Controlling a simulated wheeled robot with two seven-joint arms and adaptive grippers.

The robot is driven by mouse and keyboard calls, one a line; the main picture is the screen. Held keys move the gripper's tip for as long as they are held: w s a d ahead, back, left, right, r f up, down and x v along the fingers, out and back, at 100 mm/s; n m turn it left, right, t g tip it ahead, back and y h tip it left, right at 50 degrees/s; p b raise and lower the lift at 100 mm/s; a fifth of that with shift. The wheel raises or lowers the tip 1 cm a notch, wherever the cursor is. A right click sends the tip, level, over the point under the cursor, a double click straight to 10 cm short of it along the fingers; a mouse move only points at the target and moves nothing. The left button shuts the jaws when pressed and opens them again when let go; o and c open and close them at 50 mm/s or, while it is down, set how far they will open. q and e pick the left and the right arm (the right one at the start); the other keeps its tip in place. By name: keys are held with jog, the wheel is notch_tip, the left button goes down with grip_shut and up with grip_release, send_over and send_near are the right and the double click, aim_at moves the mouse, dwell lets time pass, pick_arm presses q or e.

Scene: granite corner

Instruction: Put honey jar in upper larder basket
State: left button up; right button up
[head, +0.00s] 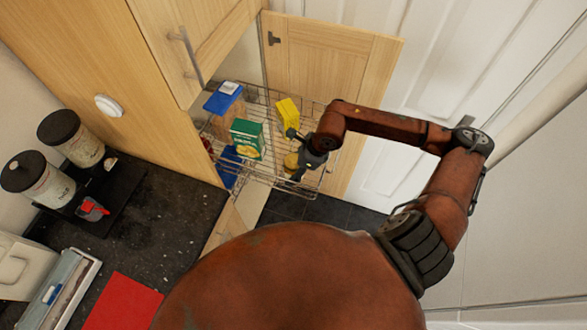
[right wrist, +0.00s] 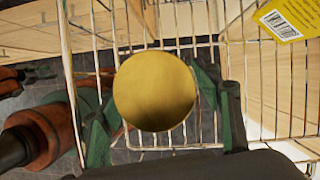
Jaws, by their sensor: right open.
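The honey jar (right wrist: 154,91) shows its round golden lid from above in the right wrist view. In the head view a small part of the jar (head: 291,160) shows beside my right gripper (head: 304,162), within the outline of the upper wire basket (head: 279,184). The basket's wires also show around the lid in the right wrist view (right wrist: 183,44). The open fingers of my right gripper (right wrist: 158,112) stand on either side of the lid, with the left finger close to it. The jar's body and base are hidden. My left gripper is not identifiable.
A green box (head: 248,139), a yellow box (head: 288,112) and a blue-lidded container (head: 224,98) are in the basket. A blue item (head: 229,168) shows lower down. An open cabinet door (head: 330,60) stands behind; dark countertop lies left.

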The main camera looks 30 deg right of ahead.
jog(key=shift+r, duration=0.15)
jog(key=shift+s+d+r, duration=0.1)
jog(key=shift+d+r, duration=0.05)
jog(key=shift+r, duration=0.15)
pick_arm(q)
jog(key=shift+w+d+f+b, duration=0.1)
jog(key=shift+w+f+b, duration=0.25)
jog(key=shift+f+b, duration=0.5)
pick_arm(e)
jog(key=v, duration=1.1)
jog(key=shift+s, duration=0.15)
